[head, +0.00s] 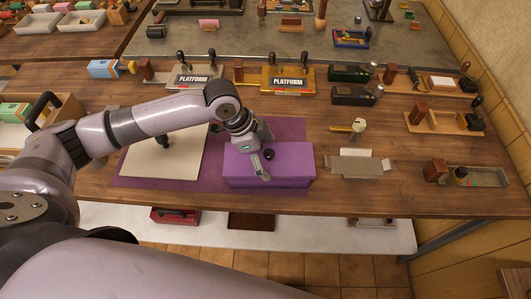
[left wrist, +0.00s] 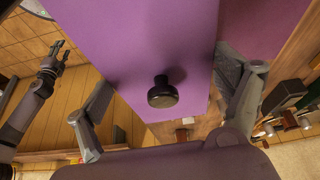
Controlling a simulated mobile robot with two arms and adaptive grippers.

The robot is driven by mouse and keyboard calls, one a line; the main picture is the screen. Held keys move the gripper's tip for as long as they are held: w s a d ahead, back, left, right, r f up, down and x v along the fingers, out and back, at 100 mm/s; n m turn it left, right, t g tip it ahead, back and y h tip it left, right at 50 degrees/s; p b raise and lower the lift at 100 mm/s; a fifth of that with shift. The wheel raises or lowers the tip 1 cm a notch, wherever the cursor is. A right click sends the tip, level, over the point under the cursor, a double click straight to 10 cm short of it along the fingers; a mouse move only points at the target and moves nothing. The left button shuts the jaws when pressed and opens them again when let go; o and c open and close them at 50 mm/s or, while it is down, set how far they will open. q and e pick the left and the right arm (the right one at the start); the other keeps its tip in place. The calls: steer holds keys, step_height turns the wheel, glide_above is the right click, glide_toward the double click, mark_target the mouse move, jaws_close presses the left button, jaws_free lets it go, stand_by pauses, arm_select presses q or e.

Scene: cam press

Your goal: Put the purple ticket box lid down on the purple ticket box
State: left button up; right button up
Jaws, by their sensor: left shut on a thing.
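The purple ticket box lid (head: 292,156) is a flat purple slab with a black knob. It sits on or just above the purple ticket box (head: 285,183); a thin line runs between them along the front, and I cannot tell if they touch. My left gripper (head: 265,154) is shut on the lid across its width, with the knob between its fingers. In the left wrist view the lid (left wrist: 150,45) fills the middle, with a finger at each side edge. My right gripper (left wrist: 58,55) is small at the left of that view, fingers apart and empty.
A purple mat (head: 140,186) lies under the box, with a pale board (head: 150,157) on its left part. A grey unfolded piece (head: 361,166) and a wooden tray (head: 474,177) lie to the right. Platform signs (head: 194,77) stand behind. The table's front edge is close.

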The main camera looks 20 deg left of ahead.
arm_select(q)
steer(key=shift+f, duration=0.45)
stand_by(0.3)
stand_by(0.4)
steer(key=shift+f, duration=0.35)
stand_by(0.4)
steer(key=o, duration=1)
steer(key=shift+c, duration=0.2)
steer(key=v, duration=1.2)
steer(key=shift+s+f, duration=0.1)
